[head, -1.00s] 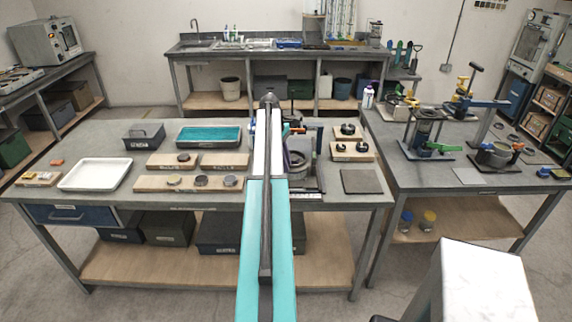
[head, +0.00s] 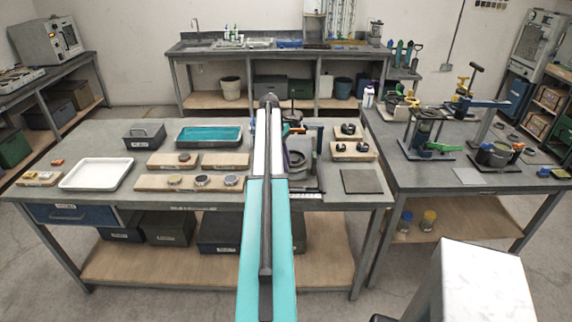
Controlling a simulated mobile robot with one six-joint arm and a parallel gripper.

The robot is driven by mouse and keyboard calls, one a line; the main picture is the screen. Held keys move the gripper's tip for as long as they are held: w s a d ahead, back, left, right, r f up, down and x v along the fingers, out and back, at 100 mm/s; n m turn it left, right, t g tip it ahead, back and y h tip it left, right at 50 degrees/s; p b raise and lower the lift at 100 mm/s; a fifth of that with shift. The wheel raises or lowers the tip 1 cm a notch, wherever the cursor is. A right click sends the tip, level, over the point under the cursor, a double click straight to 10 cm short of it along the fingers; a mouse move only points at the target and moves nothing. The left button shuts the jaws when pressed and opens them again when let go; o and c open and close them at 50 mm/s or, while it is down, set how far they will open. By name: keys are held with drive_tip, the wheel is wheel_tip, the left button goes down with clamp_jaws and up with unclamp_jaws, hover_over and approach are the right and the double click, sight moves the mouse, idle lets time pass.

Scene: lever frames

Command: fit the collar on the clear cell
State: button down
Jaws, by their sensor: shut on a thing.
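My arm (head: 266,215) runs up the middle of the head view and hides part of the main bench. My gripper is not visible behind it. A dark upright fixture (head: 297,160) with a round ring-like part shows just right of the arm, partly covered. Small orange and green parts show at its top. Several round pieces sit on pale wooden blocks, among them one at the front (head: 202,181) and dark rings at the right (head: 348,129). I cannot tell which piece is the collar, and I cannot make out the clear cell.
A white tray (head: 97,174), a teal-filled tray (head: 209,136) and a dark bin (head: 144,136) stand on the left half of the bench. A flat grey pad (head: 361,181) lies at the right. The right bench (head: 470,176) holds several clamp-like devices.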

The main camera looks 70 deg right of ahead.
drive_tip(key=shift+f, duration=0.3)
idle(0.5)
drive_tip(key=c, duration=1.6)
unclamp_jaws()
drive_tip(key=shift+c, duration=0.2)
drive_tip(key=shift+b+v, duration=0.35)
drive_tip(key=shift+v, duration=0.4)
drive_tip(key=b+v, duration=0.3)
drive_tip(key=v, duration=0.9)
drive_tip(key=shift+r, duration=0.2)
